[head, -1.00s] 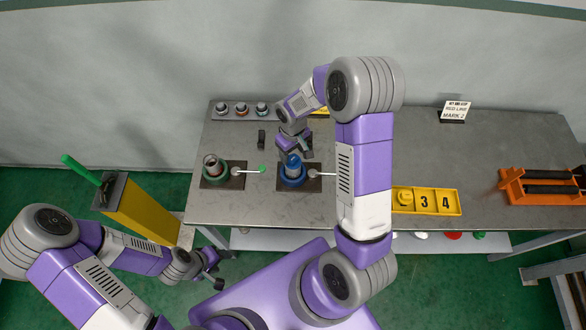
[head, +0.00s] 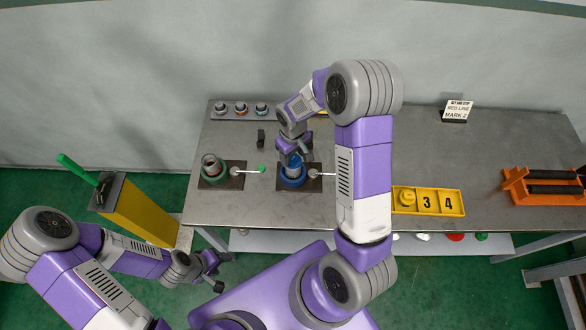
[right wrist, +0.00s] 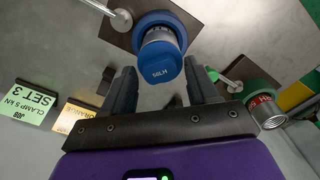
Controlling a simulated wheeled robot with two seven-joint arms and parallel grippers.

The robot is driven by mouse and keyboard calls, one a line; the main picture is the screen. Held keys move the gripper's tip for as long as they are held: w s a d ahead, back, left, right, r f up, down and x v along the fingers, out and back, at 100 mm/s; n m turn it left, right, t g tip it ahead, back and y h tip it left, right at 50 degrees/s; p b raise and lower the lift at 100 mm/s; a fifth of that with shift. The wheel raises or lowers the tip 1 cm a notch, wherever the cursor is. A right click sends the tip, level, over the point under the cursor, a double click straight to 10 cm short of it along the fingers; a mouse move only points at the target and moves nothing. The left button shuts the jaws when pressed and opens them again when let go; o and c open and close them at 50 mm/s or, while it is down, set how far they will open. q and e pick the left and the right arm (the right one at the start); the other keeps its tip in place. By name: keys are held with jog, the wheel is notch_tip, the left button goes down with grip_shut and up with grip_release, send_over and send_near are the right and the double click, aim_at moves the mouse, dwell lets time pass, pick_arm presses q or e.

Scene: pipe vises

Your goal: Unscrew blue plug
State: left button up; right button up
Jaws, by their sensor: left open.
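The blue plug (head: 293,160) sits upright in the blue vise (head: 292,178) on the bench, partly hidden by my right gripper in the head view. My right gripper (head: 295,153) is over the plug. In the wrist view its two fingers (right wrist: 160,82) are apart, one toward each side of the plug head, with gaps and no clear contact. My left gripper (head: 219,272) is open and empty, low at the left, off the bench.
A green vise (head: 211,178) with a grey pipe stands left of the blue one. A rack (head: 240,110) of plugs is at the back left. A yellow numbered tray (head: 440,202) and orange stand (head: 545,186) are at right. A yellow post (head: 140,212) stands left.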

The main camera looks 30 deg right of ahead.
jog(key=c, duration=0.9)
jog(key=m+b, duration=0.1)
jog(key=m, duration=0.2)
jog(key=shift+c, duration=0.2)
jog(key=m, duration=0.3)
jog(key=m+p, duration=0.1)
jog(key=m, duration=0.4)
jog(key=shift+r+m, duration=0.15)
jog(key=shift+m, duration=0.15)
jog(key=shift+m+p, duration=0.4)
jog(key=shift+m, duration=0.8)
